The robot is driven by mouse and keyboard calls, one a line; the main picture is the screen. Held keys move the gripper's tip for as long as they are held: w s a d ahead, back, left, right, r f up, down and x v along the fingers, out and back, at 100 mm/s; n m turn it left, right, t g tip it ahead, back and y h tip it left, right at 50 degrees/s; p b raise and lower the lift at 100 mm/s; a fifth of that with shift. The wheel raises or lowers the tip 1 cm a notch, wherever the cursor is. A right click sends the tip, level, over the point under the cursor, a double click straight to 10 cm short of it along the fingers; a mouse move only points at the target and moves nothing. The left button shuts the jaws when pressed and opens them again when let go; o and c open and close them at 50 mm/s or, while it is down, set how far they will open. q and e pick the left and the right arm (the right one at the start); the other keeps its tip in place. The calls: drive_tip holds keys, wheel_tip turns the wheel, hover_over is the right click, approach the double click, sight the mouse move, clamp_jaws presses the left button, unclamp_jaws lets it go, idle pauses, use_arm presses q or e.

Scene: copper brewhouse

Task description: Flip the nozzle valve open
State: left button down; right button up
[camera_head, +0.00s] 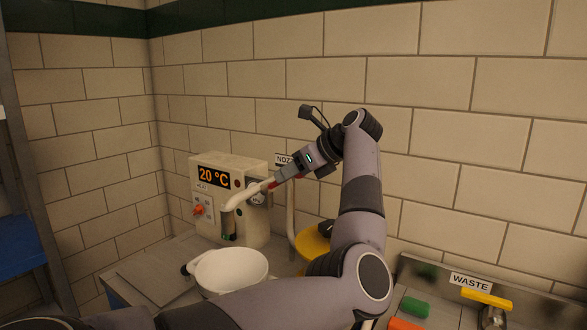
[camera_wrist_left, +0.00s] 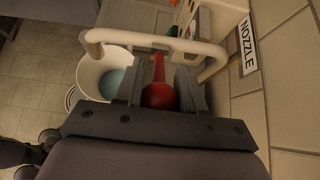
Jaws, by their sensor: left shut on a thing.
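The nozzle is a cream pipe (camera_head: 245,190) that bends down at its left end over a white pot (camera_head: 232,270). The pipe also shows in the left wrist view (camera_wrist_left: 150,39), and so does the pot (camera_wrist_left: 88,80), with something blue-green inside. The nozzle valve's red lever (camera_wrist_left: 158,68) ends in a round red knob (camera_wrist_left: 158,96). My left gripper (camera_head: 279,177) is shut on this lever, its fingers on either side of the knob. In the head view the gripper hides most of the lever. My right gripper is not in view.
A cream heater box (camera_head: 225,172) with a "20 °C" display stands behind the pot. A "NOZZLE" sign (camera_wrist_left: 247,43) is on the tiled wall. A yellow round thing (camera_head: 312,244) is partly behind my arm. A "WASTE" label (camera_head: 470,282) and a yellow handle (camera_head: 486,299) are at right.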

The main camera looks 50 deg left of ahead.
use_arm(q)
drive_tip(key=shift+s+a+r, duration=0.1)
drive_tip(key=shift+a+r, duration=0.2)
drive_tip(key=shift+r, duration=0.25)
drive_tip(key=shift+a, duration=0.1)
drive_tip(key=c, duration=0.8)
unclamp_jaws()
drive_tip(key=shift+o, duration=0.2)
drive_tip(key=shift+f, duration=0.1)
drive_tip(key=shift+d, duration=0.25)
drive_tip(key=v, duration=0.6)
drive_tip(key=shift+d+r, duration=0.25)
drive_tip(key=shift+r, duration=0.05)
